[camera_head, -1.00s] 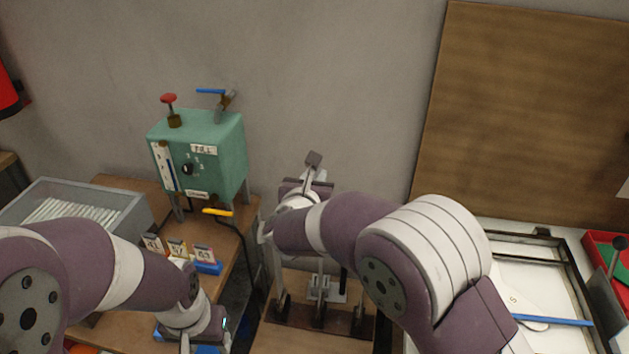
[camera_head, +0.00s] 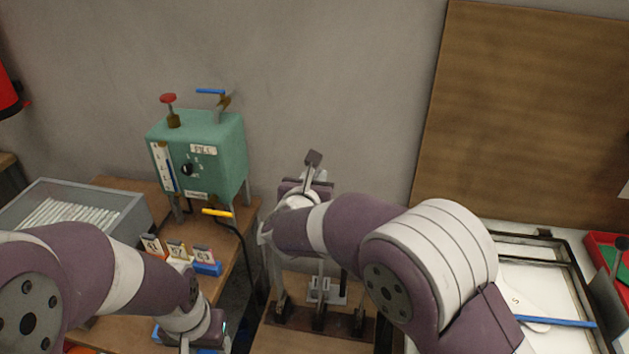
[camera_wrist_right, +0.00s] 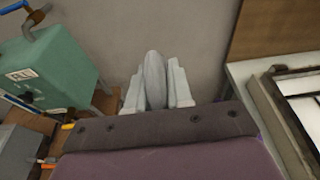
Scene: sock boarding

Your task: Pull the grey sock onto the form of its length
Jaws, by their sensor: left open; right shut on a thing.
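A smooth grey rounded thing, seemingly the grey sock (camera_wrist_right: 155,82), stands upright between the pale fingers of my right gripper (camera_wrist_right: 157,72) in the right wrist view. The gripper is shut on it. I cannot tell whether a form is inside it. A stand with upright metal posts (camera_head: 319,322) is below the right wrist; the tops of the posts are hidden. My left gripper (camera_head: 186,347) is open at the bottom edge, mostly cut off.
A green box with valves (camera_head: 200,150) stands at the back left. A grey bin of white sticks (camera_head: 130,208) and small numbered cards (camera_head: 177,249) on a blue holder are near my left arm. A framed white tray (camera_head: 570,262) is at the right, beside a red bin (camera_head: 600,243).

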